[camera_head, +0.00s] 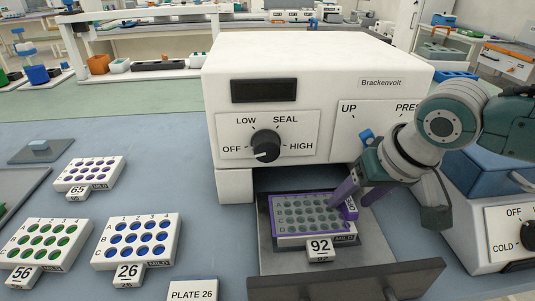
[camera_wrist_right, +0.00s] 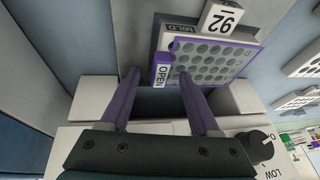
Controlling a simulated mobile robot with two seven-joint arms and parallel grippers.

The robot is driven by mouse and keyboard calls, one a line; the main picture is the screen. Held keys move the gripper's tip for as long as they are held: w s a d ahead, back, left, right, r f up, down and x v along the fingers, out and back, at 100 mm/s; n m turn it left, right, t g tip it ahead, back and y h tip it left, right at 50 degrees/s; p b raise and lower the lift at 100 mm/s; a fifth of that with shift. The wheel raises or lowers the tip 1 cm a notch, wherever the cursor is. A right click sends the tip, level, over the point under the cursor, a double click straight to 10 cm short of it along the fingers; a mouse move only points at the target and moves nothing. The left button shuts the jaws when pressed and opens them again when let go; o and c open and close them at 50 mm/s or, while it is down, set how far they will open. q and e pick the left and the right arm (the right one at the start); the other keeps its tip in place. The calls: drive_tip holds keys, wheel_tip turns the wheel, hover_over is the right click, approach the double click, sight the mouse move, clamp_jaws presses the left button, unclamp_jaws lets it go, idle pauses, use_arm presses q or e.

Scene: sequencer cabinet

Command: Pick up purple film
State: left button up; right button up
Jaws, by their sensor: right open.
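The purple film (camera_head: 276,206) lies on the plate labelled 92 (camera_head: 318,241), which rests on the sealer's pulled-out drawer (camera_head: 265,250). Its purple border runs around the wells, and its tab sits at the right edge. My right gripper (camera_head: 355,197) is open and close to this tab, pointing down at it. In the right wrist view the purple film (camera_wrist_right: 212,70) shows with its tab marked OPEN (camera_wrist_right: 161,75), seen between the two fingertips of my right gripper (camera_wrist_right: 160,78). I cannot tell whether the fingers touch the tab. My left gripper is not in view.
The white sealer (camera_head: 310,90) stands right behind the drawer, with a dial. Plates labelled 65 (camera_head: 90,172), 56 (camera_head: 45,242) and 26 (camera_head: 138,240) stand on the left. Another dialled device (camera_head: 490,225) is at the right. Bench between sealer and left plates is clear.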

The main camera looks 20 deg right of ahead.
drive_tip(key=shift+f, duration=0.2)
clamp_jaws()
idle(0.4)
